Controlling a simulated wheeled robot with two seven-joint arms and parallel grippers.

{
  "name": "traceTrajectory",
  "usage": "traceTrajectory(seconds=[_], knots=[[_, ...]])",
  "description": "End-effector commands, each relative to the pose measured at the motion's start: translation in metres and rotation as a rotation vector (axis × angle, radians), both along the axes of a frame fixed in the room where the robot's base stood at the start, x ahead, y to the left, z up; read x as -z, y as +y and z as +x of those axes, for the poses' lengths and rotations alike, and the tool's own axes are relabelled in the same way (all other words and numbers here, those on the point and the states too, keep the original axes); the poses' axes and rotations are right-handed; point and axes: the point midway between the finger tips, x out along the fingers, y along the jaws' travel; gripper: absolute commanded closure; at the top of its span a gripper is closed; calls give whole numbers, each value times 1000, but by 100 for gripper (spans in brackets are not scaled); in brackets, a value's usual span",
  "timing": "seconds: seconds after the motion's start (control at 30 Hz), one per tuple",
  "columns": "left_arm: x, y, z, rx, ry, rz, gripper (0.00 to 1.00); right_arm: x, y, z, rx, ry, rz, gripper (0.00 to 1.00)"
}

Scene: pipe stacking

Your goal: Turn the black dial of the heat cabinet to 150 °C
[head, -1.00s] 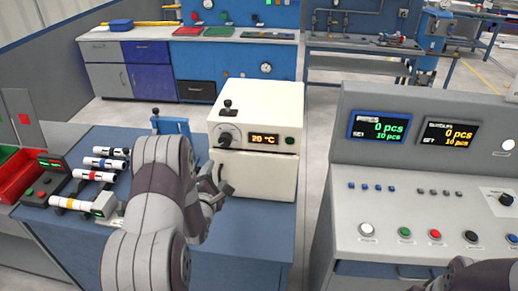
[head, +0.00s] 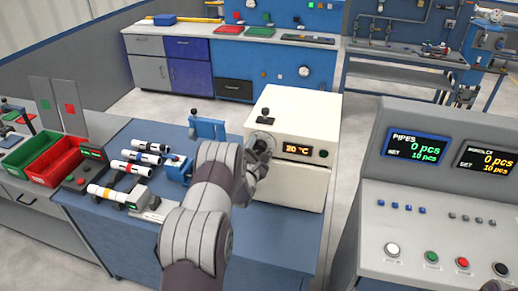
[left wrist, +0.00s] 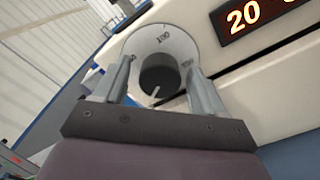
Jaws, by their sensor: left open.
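The cream heat cabinet (head: 310,112) stands on the blue bench, with its orange display (head: 297,150) on the front. In the left wrist view the display (left wrist: 262,15) reads 20. The black dial (left wrist: 160,76) sits in a pale scale disc (left wrist: 150,42) with a 100 mark at its top. A white pointer mark shows at the dial's lower edge. My left gripper (left wrist: 161,66) is open, with one finger on each side of the dial; I cannot tell whether they touch it. In the head view this gripper (head: 260,153) is at the cabinet's front left and partly covers the dial.
A small black lever (head: 264,118) stands on the cabinet's top. A grey control console (head: 440,205) stands to the right.

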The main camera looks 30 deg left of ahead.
Motion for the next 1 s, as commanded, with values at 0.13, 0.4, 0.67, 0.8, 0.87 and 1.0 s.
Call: traceTrajectory(seconds=[0.13, 0.4, 0.67, 0.8, 0.87, 1.0], knots=[[0, 0, 0, 0, 0, 0, 29, 0, 0, 0, 0, 0, 0, 57], [0, 0, 0, 1, 1, 1, 86, 0, 0, 0, 0, 0, 0, 57], [1, -1, 0, 1, 1, 9, 85, 2, 0, 0, 0, 0, 0, 57], [2, -1, 0, 1, 9, 43, 85, 8, 0, 0, 0, 0, 0, 57], [2, -1, 0, 1, 14, 69, 85, 12, 0, 0, 0, 0, 0, 57], [4, -1, 0, 1, 35, 156, 85, 25, 0, 0, 0, 0, 0, 57]])
